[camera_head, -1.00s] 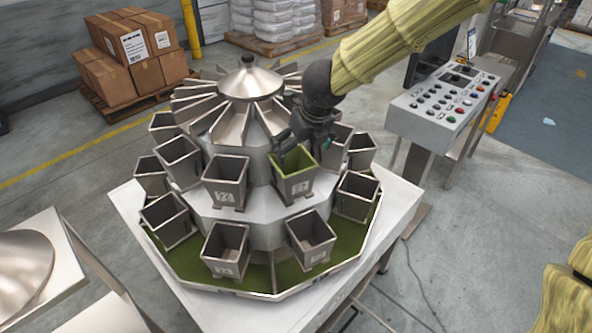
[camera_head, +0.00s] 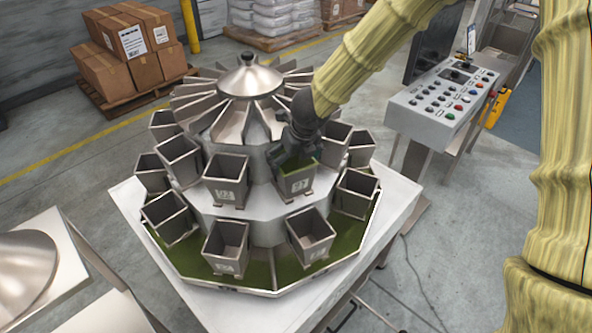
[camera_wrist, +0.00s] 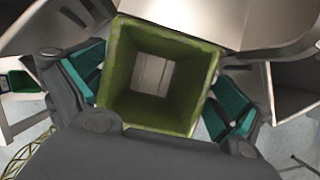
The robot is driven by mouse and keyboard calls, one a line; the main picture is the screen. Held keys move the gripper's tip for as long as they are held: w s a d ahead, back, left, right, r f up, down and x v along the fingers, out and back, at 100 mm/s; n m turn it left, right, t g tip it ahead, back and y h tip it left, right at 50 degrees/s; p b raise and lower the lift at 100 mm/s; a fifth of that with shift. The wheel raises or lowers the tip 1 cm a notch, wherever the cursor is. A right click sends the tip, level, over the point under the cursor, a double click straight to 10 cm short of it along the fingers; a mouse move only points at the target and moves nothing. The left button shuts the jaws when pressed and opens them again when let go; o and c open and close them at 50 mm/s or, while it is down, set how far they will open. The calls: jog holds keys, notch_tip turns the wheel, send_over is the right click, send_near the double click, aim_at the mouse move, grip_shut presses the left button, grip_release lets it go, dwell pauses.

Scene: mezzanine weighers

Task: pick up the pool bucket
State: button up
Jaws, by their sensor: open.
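The pool bucket (camera_head: 295,184) is a square metal bucket with a green-lined inside, on the upper tier of the multihead weigher, facing the front right. In the wrist view its open green mouth (camera_wrist: 158,75) fills the middle, with a grey bottom deep inside. My gripper (camera_head: 297,153) is over its rim from above. In the wrist view the teal finger pads stand on the left and right of the bucket, spread apart, with the bucket between them. A narrow gap seems to show at the right pad; contact at the left cannot be told.
Other metal buckets (camera_head: 226,180) stand close by on the same tier, with more (camera_head: 309,236) on the tier below. Sloped metal chutes (camera_head: 246,118) rise just behind. A control panel (camera_head: 445,104) stands to the right. Stacked boxes (camera_head: 128,45) are far back left.

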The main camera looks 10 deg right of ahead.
jog(key=shift+c, duration=0.4)
jog(key=c, duration=0.9)
jog(key=shift+r, duration=0.1)
